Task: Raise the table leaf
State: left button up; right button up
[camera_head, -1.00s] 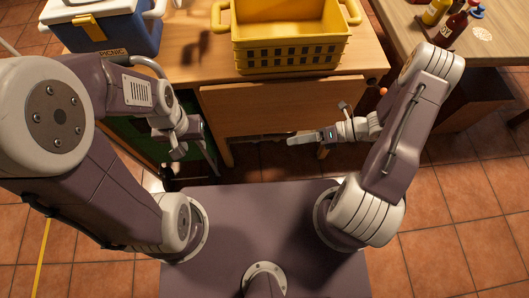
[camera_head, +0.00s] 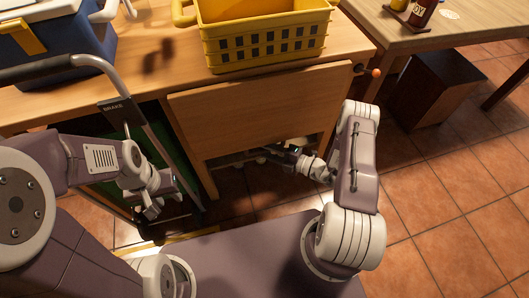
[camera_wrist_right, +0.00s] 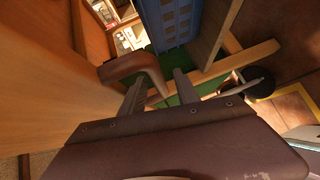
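The table leaf (camera_head: 265,112) is a plain wooden panel hanging down at the front of the wooden table (camera_head: 165,75). It also fills the left of the right wrist view (camera_wrist_right: 45,85). My right gripper (camera_head: 268,152) is at the leaf's lower edge, its tips partly hidden there. In the right wrist view its two fingers (camera_wrist_right: 160,92) stand apart, with a brown curved piece (camera_wrist_right: 137,64) close to the left finger; I cannot tell whether they touch. My left gripper (camera_head: 152,208) hangs low at the left, away from the leaf; its opening is unclear.
A yellow crate (camera_head: 265,45) and a blue cooler (camera_head: 65,50) stand on the table. A metal handle with a BRAKE label (camera_head: 122,108) rises before the table's left part. An orange knob (camera_head: 376,72) sits at the table's right corner.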

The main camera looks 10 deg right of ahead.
jog(key=shift+w+a, duration=0.35)
jog(key=shift+a, duration=0.1)
grip_shut()
dwell(1.1)
